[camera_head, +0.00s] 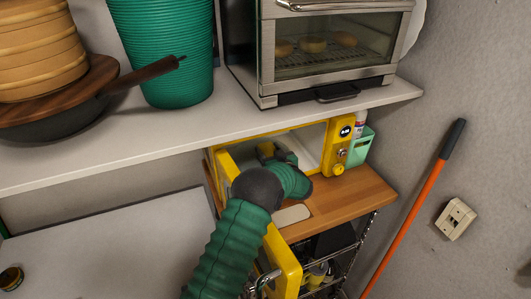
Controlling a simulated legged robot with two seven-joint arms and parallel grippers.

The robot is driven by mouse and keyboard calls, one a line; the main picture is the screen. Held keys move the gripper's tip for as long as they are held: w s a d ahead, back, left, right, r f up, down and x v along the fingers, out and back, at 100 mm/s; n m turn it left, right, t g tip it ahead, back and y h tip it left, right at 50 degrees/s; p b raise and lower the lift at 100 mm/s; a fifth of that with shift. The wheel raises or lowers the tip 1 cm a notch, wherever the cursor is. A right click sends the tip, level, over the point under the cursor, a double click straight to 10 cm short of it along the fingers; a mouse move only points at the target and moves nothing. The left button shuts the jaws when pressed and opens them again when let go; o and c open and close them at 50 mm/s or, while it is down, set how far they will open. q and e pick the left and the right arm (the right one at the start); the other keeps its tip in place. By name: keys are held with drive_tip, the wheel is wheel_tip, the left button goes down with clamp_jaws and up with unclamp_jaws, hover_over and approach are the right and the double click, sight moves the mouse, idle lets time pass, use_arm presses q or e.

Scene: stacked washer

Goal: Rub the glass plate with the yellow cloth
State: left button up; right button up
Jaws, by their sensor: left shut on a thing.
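My left gripper (268,151) reaches into the open yellow microwave (338,150) under the shelf. It is small in the view and partly hidden by my green arm. It is shut, and a small yellow patch shows at its tip, which looks like the yellow cloth. The cloth's outline is hard to make out. I cannot make out the glass plate; the arm and the microwave's frame cover most of the inside. The microwave's yellow door (286,262) stands open toward me, beside my arm. My right gripper is not in view.
A white shelf (190,135) overhangs the microwave. It carries a toaster oven (330,45), a green basket (165,50) and a dark pan (55,118). A mint-green holder (358,148) stands right of the microwave on the wooden top (350,195). An orange pole (410,210) leans on the wall.

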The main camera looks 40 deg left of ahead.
use_arm(q)
drive_tip(key=shift+w+d, duration=0.15)
drive_tip(key=shift+w, duration=1)
drive_tip(key=shift+r, duration=0.15)
drive_tip(key=shift+s+b, duration=0.15)
drive_tip(key=shift+b, duration=0.15)
drive_tip(key=shift+s+f, duration=0.25)
drive_tip(key=shift+s, duration=0.15)
drive_tip(key=shift+s+d+f+p, duration=0.1)
drive_tip(key=shift+s+f+p, duration=0.15)
drive_tip(key=shift+p, duration=0.15)
drive_tip(key=shift+s+d+f, duration=0.2)
drive_tip(key=shift+s+f, duration=0.05)
drive_tip(key=shift+f, duration=0.15)
drive_tip(key=shift+s+d, duration=0.1)
drive_tip(key=shift+s, duration=0.05)
drive_tip(key=shift+c, duration=0.7)
drive_tip(key=shift+s+r+p, duration=0.2)
drive_tip(key=shift+s+p, duration=0.1)
drive_tip(key=shift+p, duration=0.05)
drive_tip(key=s, duration=0.1)
drive_tip(key=s+p, duration=0.1)
drive_tip(key=s, duration=0.1)
drive_tip(key=shift+a+r, duration=0.2)
drive_tip(key=shift+a, duration=0.15)
drive_tip(key=shift+s+a, duration=0.3)
drive_tip(key=shift+s, duration=0.05)
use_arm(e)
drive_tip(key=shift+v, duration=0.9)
